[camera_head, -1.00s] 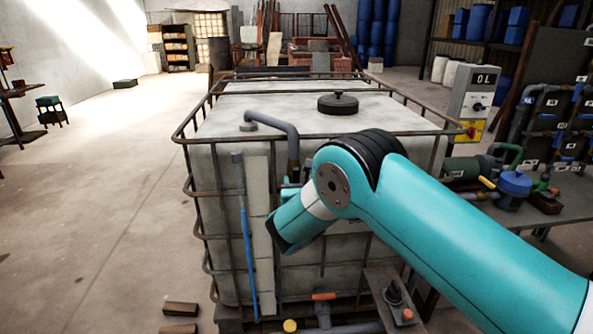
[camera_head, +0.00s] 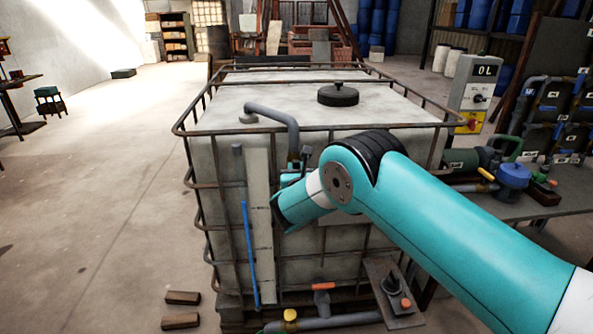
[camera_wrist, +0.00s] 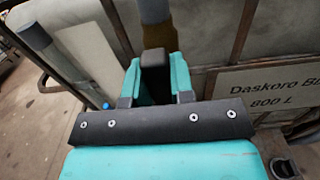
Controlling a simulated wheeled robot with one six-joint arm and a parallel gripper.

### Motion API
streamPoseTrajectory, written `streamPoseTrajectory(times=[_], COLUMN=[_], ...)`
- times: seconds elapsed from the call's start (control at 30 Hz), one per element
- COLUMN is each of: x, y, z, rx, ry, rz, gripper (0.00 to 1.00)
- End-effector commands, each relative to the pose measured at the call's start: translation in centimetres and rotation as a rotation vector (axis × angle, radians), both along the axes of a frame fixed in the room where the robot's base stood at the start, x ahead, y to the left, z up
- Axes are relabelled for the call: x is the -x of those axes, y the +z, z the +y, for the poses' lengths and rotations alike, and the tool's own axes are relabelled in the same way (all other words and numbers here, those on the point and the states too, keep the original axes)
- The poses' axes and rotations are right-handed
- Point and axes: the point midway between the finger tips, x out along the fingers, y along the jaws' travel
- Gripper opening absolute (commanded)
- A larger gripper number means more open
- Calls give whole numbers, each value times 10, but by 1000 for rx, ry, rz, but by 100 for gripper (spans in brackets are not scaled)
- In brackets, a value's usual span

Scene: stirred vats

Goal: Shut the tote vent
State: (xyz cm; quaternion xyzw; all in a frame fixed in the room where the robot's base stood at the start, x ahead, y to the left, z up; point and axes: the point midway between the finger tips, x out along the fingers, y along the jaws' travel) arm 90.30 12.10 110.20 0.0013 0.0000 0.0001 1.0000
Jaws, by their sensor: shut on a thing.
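The tote (camera_head: 345,230) is a big pale tank in a rusty wire cage. Its vent line is a grey pipe (camera_head: 270,115) that bends from the top down the front; it also shows in the wrist view (camera_wrist: 154,10). A brassy fitting (camera_wrist: 160,38) sits on the pipe. My gripper (camera_wrist: 155,75) is at the tote's front, shut on a dark handle (camera_wrist: 154,58) standing just before the fitting. The handle's lower part is hidden between the teal fingers. In the head view my wrist covers part of this spot. I cannot tell how far the vent is open.
A black lid (camera_head: 338,95) lies on the tote's top. A blue tube (camera_head: 250,255) runs down the front left. A bottom pipe with an orange handle (camera_head: 323,286) is below. A bench with pumps (camera_head: 515,182) stands at the right.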

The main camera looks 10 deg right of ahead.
Motion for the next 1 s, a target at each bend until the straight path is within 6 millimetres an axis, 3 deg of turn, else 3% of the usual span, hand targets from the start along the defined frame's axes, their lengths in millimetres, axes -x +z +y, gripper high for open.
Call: streamPoseTrajectory(times=[0.37, 1.0], x=[0, 0], y=[-4, -9], z=[-2, -9], rx=[-131, -716], ry=[-1, -1], rz=[-1, -2], gripper=[0, 0])
